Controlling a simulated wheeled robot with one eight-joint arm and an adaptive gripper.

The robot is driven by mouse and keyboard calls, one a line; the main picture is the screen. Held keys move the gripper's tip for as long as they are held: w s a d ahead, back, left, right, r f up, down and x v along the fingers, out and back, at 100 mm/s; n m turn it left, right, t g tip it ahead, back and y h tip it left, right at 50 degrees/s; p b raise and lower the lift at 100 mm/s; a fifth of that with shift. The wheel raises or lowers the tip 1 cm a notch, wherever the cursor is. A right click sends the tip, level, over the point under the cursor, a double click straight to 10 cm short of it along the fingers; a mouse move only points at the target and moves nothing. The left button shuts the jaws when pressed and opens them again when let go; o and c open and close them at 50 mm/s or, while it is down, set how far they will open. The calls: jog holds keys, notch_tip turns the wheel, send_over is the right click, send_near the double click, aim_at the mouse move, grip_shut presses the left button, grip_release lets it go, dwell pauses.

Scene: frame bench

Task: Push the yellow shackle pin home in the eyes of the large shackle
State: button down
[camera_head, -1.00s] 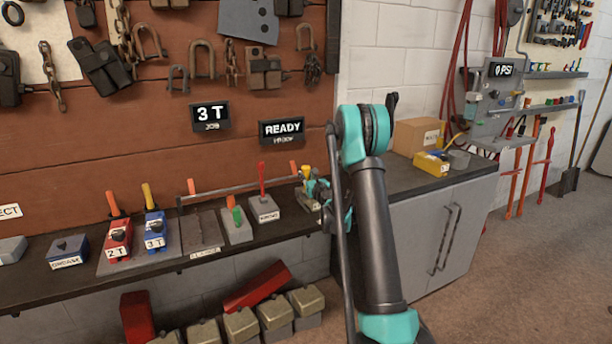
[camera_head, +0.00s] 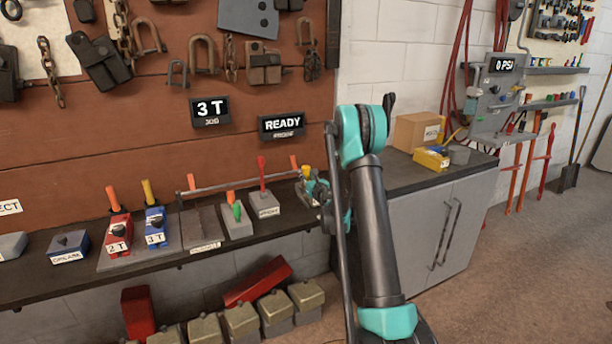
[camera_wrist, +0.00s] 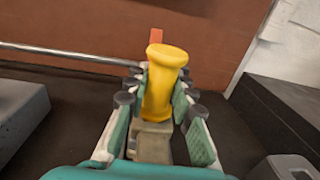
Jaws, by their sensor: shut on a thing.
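The yellow pin (camera_wrist: 160,85) stands upright, slightly tilted, between the teal-and-white fingers of my gripper (camera_wrist: 158,103) in the wrist view. My gripper is shut on it, with the round yellow head above the fingers. A tan-grey block-like part (camera_wrist: 150,142) shows below the pin; I cannot tell whether they touch. In the head view the pin's yellow top (camera_head: 304,171) shows above my gripper (camera_head: 314,187) at the right end of the bench. I cannot make out the large shackle's eyes at the pin; my gripper covers that area.
A metal rail (camera_head: 235,184) runs along the back of the bench. Left of my gripper stand a grey block with a red handle (camera_head: 262,203), a green-topped block (camera_head: 237,221), and the red 2 T (camera_head: 118,238) and blue 3 T (camera_head: 155,228) blocks. A cardboard box (camera_head: 415,132) stands right.

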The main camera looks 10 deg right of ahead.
jog(key=shift+f, duration=0.3)
jog(key=c, duration=1.2)
grip_release()
jog(key=shift+v, duration=3.75)
